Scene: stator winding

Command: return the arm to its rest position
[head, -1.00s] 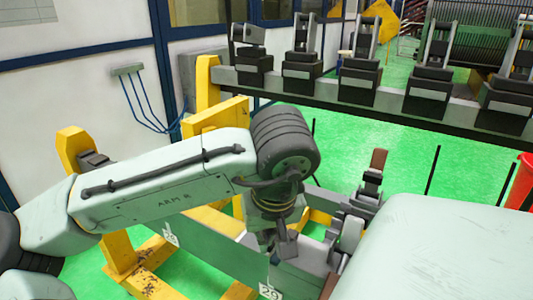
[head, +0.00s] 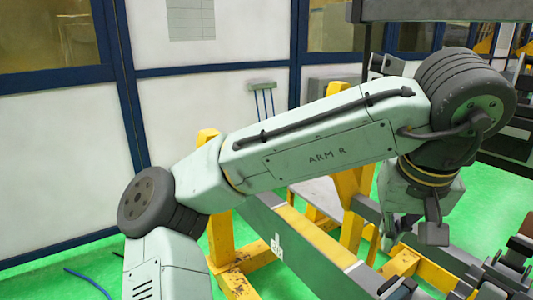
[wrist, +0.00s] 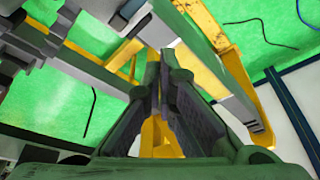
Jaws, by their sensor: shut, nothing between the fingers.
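My arm, marked "ARM R", stretches across the head view from lower left to upper right, bent at the elbow and at the wrist. My gripper shows in the wrist view (wrist: 160,62), its two dark fingers together at the tips with nothing between them. In the head view the gripper hangs below the wrist joint, small and partly hidden by the wrist. It is above a yellow and grey frame (head: 235,262) on the green floor, and I see no contact with it.
A white wall with dark blue posts (head: 125,80) stands behind the arm, with a grey wall box (head: 262,86) on it. Grey machine parts (head: 510,270) are at lower right. Green floor (head: 500,205) is open at right.

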